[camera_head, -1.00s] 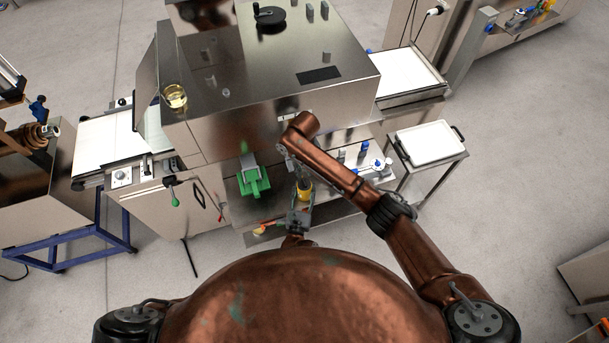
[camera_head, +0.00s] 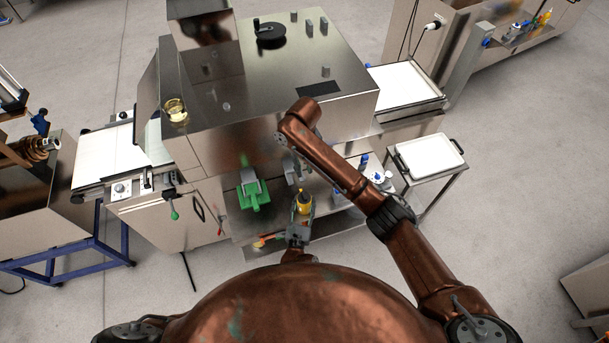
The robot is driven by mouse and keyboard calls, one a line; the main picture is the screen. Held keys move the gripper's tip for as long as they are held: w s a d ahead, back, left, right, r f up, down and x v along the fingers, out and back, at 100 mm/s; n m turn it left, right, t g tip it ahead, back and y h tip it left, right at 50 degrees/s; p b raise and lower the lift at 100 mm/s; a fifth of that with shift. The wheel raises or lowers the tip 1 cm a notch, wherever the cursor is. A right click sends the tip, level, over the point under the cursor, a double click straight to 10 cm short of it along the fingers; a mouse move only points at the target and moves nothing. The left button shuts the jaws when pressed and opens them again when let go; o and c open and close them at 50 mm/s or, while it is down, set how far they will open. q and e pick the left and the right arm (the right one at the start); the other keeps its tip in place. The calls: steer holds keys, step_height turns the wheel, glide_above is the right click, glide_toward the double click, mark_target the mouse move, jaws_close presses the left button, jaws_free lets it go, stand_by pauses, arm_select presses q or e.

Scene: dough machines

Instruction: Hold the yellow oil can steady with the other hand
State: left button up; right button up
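The yellow oil can (camera_head: 304,206) stands upright, with a dark top, over the steel shelf at the front of the machine. My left gripper (camera_head: 302,215) comes up from below, behind my body, and its grey fingers lie on both sides of the can, seemingly shut on it. My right arm arches over from the right. Its gripper (camera_head: 294,171) points down just above and behind the can, apart from it. Its fingers look parted and empty, though they are small and partly shaded.
A green part (camera_head: 252,195) sits left of the can on the machine front. Blue-capped bottles (camera_head: 363,162) stand on the shelf to the right. A white tray (camera_head: 430,156) rests on a side stand. The big steel machine (camera_head: 300,85) blocks the back.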

steer(key=shift+r, duration=0.55)
arm_select(q)
steer(key=o, duration=1.4)
steer(key=shift+c, duration=0.2)
steer(key=shift+s, duration=0.1)
